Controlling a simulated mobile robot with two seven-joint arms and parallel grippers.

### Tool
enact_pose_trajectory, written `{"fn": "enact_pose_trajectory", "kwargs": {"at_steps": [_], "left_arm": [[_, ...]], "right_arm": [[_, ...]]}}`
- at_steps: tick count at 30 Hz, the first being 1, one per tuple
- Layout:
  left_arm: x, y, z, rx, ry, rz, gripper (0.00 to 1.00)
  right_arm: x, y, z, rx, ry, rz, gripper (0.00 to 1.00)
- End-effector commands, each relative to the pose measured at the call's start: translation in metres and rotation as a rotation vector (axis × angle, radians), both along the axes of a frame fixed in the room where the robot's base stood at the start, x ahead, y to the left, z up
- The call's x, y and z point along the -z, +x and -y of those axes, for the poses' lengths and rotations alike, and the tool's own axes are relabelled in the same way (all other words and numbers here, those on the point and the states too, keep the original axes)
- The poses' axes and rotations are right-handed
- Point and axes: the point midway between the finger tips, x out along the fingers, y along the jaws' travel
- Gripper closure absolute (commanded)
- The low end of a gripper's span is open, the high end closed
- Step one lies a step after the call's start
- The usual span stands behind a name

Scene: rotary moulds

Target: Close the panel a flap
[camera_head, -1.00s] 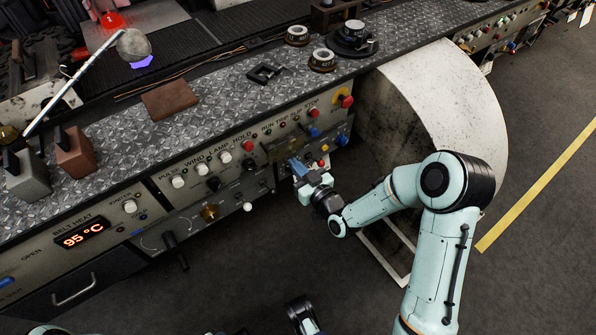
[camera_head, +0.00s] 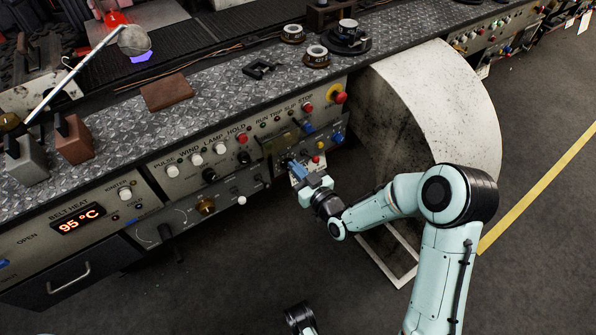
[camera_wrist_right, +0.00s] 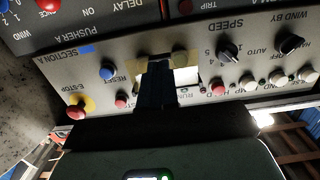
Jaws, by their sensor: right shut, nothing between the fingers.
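The panel A flap appears to be the small brass-coloured plate (camera_head: 283,137) on the control panel's front. It also shows in the right wrist view (camera_wrist_right: 182,57), partly hidden behind my fingers. I cannot tell clearly how far it is open. My right gripper (camera_head: 294,164) is shut and empty at the panel face, just below the plate in the head view. In the right wrist view its dark fingers (camera_wrist_right: 158,84) overlap the plate; contact is unclear. A bright pale patch (camera_wrist_right: 187,76) shows beside the fingers. No left fingers are visible.
Red, blue and white buttons and knobs crowd round the plate, with a red-and-yellow emergency stop (camera_head: 339,97) to its upper right. A large pale curved housing (camera_head: 430,100) stands right of the panel. The textured ledge (camera_head: 215,95) above holds blocks and round parts.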

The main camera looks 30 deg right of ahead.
Motion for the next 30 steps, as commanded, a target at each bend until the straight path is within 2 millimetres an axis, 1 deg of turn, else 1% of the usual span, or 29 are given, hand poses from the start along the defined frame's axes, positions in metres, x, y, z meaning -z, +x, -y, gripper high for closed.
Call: {"fn": "enact_pose_trajectory", "kwargs": {"at_steps": [1,2,3,9,12,15,19,26,28,29,30], "left_arm": [[0.002,0.002,-0.001,-0.003,0.003,0.005,0.57],[0.001,0.002,-0.002,-0.003,0.003,0.006,0.57],[-0.002,0.000,0.000,0.000,0.000,-0.001,0.57],[-0.007,-0.008,0.005,0.009,-0.011,-0.022,0.57],[-0.008,-0.010,0.006,0.012,-0.014,-0.027,0.57],[-0.008,-0.011,0.006,0.013,-0.015,-0.029,0.57],[-0.009,-0.012,0.007,0.013,-0.016,-0.032,0.57],[-0.009,-0.012,0.007,0.014,-0.017,-0.033,0.57],[-0.009,-0.012,0.007,0.014,-0.017,-0.033,0.57],[-0.009,-0.012,0.007,0.014,-0.017,-0.033,0.57],[-0.009,-0.012,0.007,0.014,-0.017,-0.033,0.57]], "right_arm": [[0.000,0.002,0.000,-0.001,-0.001,0.002,1.00],[0.000,-0.002,0.000,-0.001,-0.001,0.000,1.00],[0.000,-0.015,0.002,-0.001,-0.001,-0.002,1.00],[0.002,-0.062,0.006,-0.001,-0.001,-0.001,1.00],[0.002,-0.078,0.007,-0.001,0.000,0.001,1.00],[0.003,-0.090,0.008,0.000,-0.001,0.002,1.00],[0.003,-0.097,0.008,-0.002,-0.001,0.003,1.00],[0.003,-0.098,0.008,-0.002,-0.001,0.003,1.00],[0.010,-0.098,0.007,0.000,0.009,-0.018,1.00],[0.016,-0.098,0.007,0.002,0.017,-0.038,1.00],[0.027,-0.098,0.006,0.008,0.032,-0.077,1.00]]}}
